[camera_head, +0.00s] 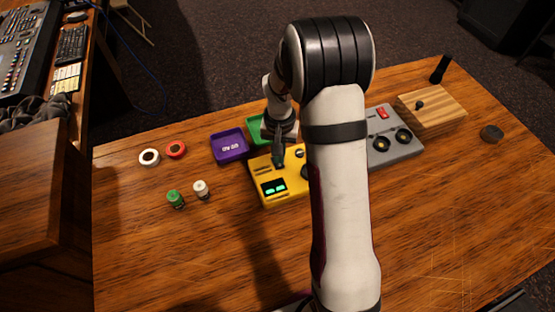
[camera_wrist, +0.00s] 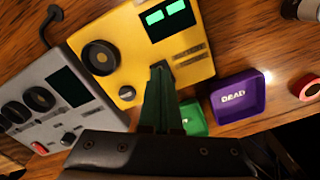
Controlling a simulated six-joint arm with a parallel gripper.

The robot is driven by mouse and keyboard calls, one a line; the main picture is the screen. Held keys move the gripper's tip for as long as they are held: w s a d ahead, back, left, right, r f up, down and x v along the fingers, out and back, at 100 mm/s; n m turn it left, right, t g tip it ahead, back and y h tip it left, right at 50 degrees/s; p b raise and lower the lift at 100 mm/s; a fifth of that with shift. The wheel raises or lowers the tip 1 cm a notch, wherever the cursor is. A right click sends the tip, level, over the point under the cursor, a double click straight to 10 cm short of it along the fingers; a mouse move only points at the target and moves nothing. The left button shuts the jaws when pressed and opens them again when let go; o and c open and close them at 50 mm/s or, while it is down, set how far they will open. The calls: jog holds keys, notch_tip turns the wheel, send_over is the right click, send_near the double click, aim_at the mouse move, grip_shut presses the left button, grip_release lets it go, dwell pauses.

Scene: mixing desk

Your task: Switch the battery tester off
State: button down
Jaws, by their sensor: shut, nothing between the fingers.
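The battery tester is a yellow box (camera_head: 291,182) in the middle of the table, partly hidden behind my arm. Its two small displays (camera_head: 274,188) glow green, and they also show lit in the wrist view (camera_wrist: 168,18). The wrist view shows the tester's yellow face (camera_wrist: 135,58) with a dark round part (camera_wrist: 101,57) and a small knob (camera_wrist: 127,93). My gripper (camera_head: 278,164) is shut and empty, pointing down at the tester's back part. In the wrist view its fingertips (camera_wrist: 160,72) overlap a small dark part on the tester, likely the switch; its position and any contact cannot be told.
A grey device (camera_head: 402,152) with dials and a red switch (camera_head: 383,113) stands right of the tester. A purple tray (camera_head: 229,147) marked DEAD and a green tray (camera_head: 255,128) sit behind it. The front left table is clear.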

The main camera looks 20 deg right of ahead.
aim_at(279, 166)
jog(key=shift+f, duration=0.85)
dwell(0.3)
notch_tip(279, 166, up, 7)
jog(key=shift+f, duration=0.15)
dwell(0.5)
jog(key=s+a+r, duration=0.6)
jog(key=s+r, duration=0.4)
jog(key=s, duration=0.3)
jog(key=s+a+y, duration=0.1)
jog(key=s+a, duration=0.1)
jog(key=s, duration=0.4)
jog(key=s+a, duration=0.2)
jog(key=s, duration=0.5)
jog(key=shift+s+a+r+y, duration=0.25)
jog(key=shift+r+y, duration=0.15)
jog(key=shift+r, duration=0.05)
